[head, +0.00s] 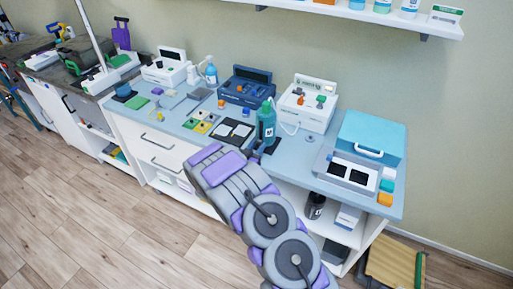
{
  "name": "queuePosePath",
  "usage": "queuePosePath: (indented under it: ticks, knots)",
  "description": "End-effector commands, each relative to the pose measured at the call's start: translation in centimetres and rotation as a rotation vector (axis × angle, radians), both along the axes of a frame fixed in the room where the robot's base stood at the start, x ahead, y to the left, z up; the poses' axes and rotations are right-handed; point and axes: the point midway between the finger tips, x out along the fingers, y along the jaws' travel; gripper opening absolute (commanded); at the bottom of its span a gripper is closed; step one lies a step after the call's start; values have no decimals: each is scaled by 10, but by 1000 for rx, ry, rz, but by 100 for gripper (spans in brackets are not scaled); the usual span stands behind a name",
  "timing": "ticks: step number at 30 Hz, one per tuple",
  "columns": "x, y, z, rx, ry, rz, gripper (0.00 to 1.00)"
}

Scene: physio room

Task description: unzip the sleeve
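I cannot make out a sleeve or a zip for certain in the head view. My grey and purple arm reaches up from the lower right toward the front edge of the counter (302,155). Its round joints and padded upper link cover part of the counter front. I cannot make out the fingers of my gripper, so its opening and anything in it are hidden.
A green bottle (266,124) stands just beyond my arm. A dark blue device (246,86), a white device (307,102) and a light blue case (371,137) line the back. A wall shelf (360,14) hangs above. Wooden floor (80,205) is open at left.

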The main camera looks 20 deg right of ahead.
Motion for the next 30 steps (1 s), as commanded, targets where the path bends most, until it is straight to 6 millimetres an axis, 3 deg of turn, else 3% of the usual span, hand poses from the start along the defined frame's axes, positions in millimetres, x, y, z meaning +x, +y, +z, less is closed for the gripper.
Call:
queuePosePath:
  ticks: [10,24,30]
  knots:
    - [0,0,0,0,0,0,0]
    - [0,0,1,0,0,0,0]
    - [0,0,24,-1,-1,-1,0]
